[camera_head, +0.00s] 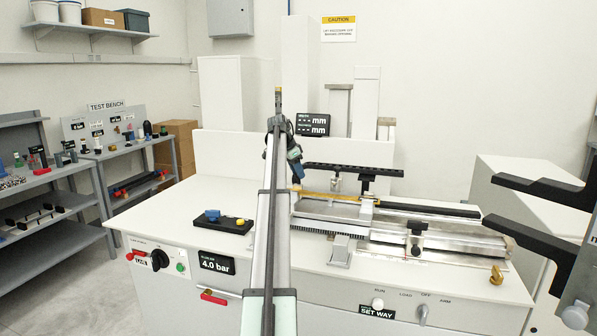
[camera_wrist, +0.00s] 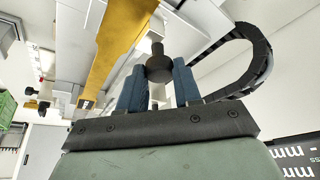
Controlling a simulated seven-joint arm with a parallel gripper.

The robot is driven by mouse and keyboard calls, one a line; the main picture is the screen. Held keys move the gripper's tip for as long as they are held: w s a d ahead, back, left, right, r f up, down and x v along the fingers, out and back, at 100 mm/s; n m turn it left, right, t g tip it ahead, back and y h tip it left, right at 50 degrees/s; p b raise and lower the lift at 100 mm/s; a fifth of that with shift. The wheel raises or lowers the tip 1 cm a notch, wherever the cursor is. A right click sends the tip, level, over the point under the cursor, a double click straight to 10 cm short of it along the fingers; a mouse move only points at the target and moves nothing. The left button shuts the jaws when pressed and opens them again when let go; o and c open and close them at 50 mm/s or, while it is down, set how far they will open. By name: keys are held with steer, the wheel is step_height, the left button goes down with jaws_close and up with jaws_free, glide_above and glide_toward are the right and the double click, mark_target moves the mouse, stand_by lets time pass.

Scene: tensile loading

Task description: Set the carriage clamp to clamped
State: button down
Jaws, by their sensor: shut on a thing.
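My gripper (camera_head: 297,168) is at the left end of the carriage rig on the white bench, partly behind my arm in the head view. In the wrist view my gripper (camera_wrist: 160,70) has its two blue fingers on either side of a dark round-headed knob (camera_wrist: 157,48), shut on it. A yellow bar (camera_wrist: 119,45) runs close beside the knob. In the head view the yellow bar (camera_head: 332,195) lies across the rig. Another black knob (camera_head: 417,228) stands on the metal rail to the right. I cannot tell from any label which part is the carriage clamp.
A black slotted bar (camera_head: 352,169) stands above the rig. A black cable chain (camera_wrist: 245,55) curves beside my fingers. A black tray with a blue block (camera_head: 212,217) sits on the left of the bench. The bench top further left is clear.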

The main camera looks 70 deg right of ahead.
steer(key=shift+a+f, duration=0.15)
steer(key=shift+a, duration=0.4)
steer(key=c, duration=0.8)
jaws_free()
steer(key=shift+r, duration=0.2)
steer(key=shift+w+r, duration=0.1)
steer(key=shift+r, duration=0.15)
steer(key=v, duration=1.3)
steer(key=shift+r, duration=0.1)
